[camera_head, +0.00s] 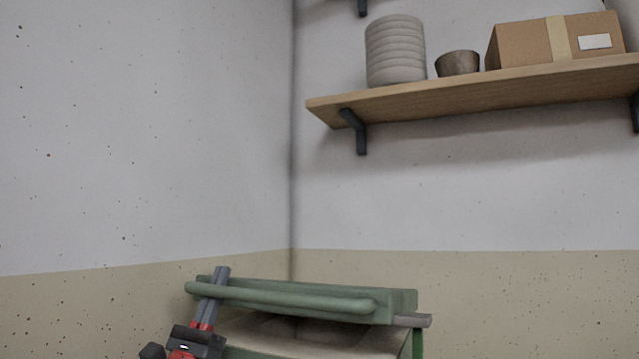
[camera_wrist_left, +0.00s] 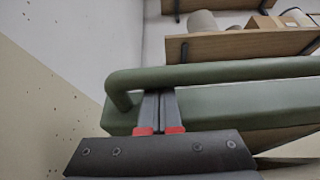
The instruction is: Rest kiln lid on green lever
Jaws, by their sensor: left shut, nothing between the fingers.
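The green kiln lid (camera_head: 330,290) is at the bottom centre of the head view, with a thick green handle bar (camera_head: 300,297) along its front. It is tilted up, with a gap between it and the pale kiln body (camera_head: 250,341) below. My left gripper (camera_head: 219,272) is shut and empty at the left end of the handle. In the left wrist view its closed fingers (camera_wrist_left: 158,95) reach in at the handle bar (camera_wrist_left: 220,73), against or close to the lid (camera_wrist_left: 230,102). A green upright part (camera_head: 418,344) shows at the kiln's right side; I cannot tell if it is the lever. My right gripper is out of view.
A grey rod end (camera_head: 413,320) sticks out at the lid's right. A wooden shelf (camera_head: 470,92) on the wall holds stacked plates (camera_head: 395,52), a bowl (camera_head: 457,63) and a cardboard box (camera_head: 525,42). The space between lid and shelf is clear. A wall stands at the left.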

